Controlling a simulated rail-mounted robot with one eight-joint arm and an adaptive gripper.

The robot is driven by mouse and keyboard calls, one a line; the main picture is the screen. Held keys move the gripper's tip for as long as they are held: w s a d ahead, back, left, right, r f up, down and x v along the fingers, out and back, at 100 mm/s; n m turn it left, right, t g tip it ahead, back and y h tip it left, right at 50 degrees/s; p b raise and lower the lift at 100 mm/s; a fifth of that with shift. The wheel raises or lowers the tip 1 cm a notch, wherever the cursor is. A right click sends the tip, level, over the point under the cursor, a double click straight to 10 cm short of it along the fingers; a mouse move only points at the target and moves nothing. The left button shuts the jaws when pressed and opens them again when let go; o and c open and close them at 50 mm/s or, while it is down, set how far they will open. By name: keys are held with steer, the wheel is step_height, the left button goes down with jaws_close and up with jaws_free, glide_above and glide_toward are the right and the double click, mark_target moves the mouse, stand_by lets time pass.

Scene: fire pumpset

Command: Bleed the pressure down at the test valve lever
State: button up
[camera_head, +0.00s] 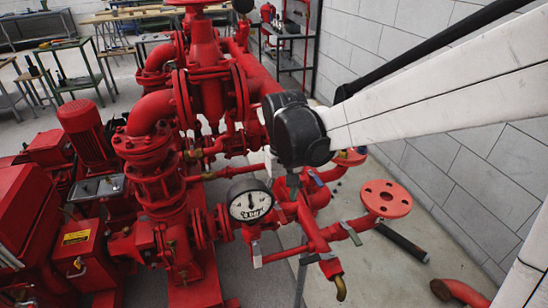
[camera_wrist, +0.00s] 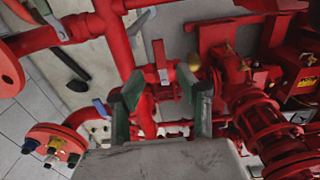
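The red pump pipework carries several small levers, and I cannot tell for certain which is the test valve lever. In the head view, one grey lever (camera_head: 350,233) sits on the branch below the flange, another grey lever (camera_head: 258,254) hangs below the pressure gauge (camera_head: 250,204), and a blue lever (camera_head: 316,178) is near my wrist. The wrist view shows the blue lever (camera_wrist: 101,108) left of my fingers and a pale lever (camera_wrist: 163,66) beyond them. My gripper (camera_wrist: 165,100) has its green fingers apart around a red pipe section, apparently holding nothing. In the head view my wrist mostly hides it.
A red round flange (camera_head: 385,198) juts out at right. A flange with coloured ports (camera_wrist: 58,146) is at lower left in the wrist view. A brass outlet (camera_head: 340,288) points down. Red pump bodies (camera_head: 82,135) crowd the left; a block wall (camera_head: 400,45) stands at right.

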mark_target(282, 216)
step_height(282, 216, down, 7)
steer(key=shift+r+b, duration=0.15)
steer(key=shift+b, duration=0.3)
steer(key=shift+c, duration=0.4)
jaws_close()
